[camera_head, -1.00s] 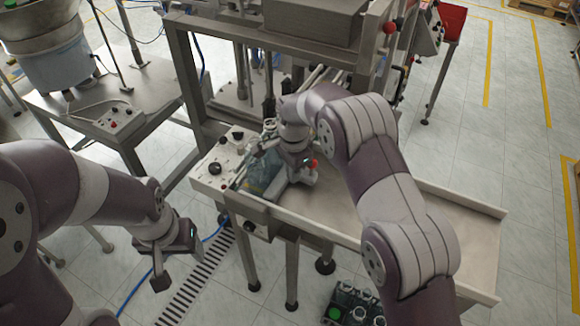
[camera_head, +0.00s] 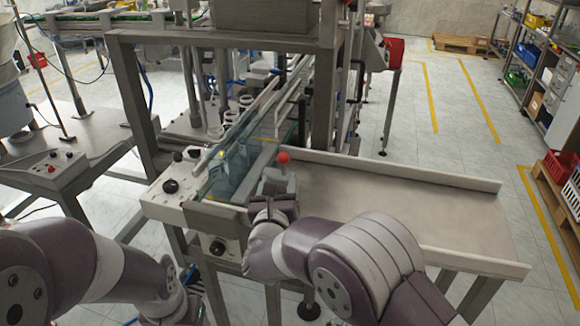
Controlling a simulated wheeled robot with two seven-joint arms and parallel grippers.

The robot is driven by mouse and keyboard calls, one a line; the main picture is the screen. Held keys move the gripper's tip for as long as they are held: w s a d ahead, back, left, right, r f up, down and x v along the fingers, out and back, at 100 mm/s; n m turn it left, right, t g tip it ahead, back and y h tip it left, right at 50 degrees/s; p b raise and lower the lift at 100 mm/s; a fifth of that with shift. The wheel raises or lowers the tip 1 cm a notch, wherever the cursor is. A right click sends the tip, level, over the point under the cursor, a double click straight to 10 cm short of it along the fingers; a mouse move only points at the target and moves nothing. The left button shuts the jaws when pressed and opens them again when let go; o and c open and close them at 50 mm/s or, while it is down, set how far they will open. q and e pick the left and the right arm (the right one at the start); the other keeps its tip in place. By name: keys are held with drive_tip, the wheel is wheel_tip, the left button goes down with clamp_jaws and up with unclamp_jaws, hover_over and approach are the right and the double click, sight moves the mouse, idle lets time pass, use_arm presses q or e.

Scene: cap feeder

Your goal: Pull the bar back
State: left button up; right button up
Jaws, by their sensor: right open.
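A long pale bar (camera_head: 238,122) runs along the feeder channel, from the control panel up towards the machine's back. A clear glass-like panel (camera_head: 226,172) stands beside it. A red ball knob (camera_head: 283,157) stands at the near end of the channel. My right gripper (camera_head: 272,188) is at this near end, just below the knob. It is open, its fingers are small and partly hidden by my wrist, and I cannot tell whether it touches anything. My left arm (camera_head: 150,285) is low at the left; its gripper is mostly hidden at the bottom edge.
A shallow metal tray (camera_head: 400,205) to the right is empty. A control panel (camera_head: 172,190) with black knobs is at the left. Upright frame posts (camera_head: 328,80) and a grey box above limit room over the channel. Open floor lies to the right.

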sight(283, 162)
drive_tip(key=w, duration=0.3)
drive_tip(key=w+p, duration=0.1)
drive_tip(key=w, duration=0.2)
drive_tip(key=w+d+p, duration=0.1)
drive_tip(key=w, duration=0.2)
drive_tip(key=shift+w, duration=0.75)
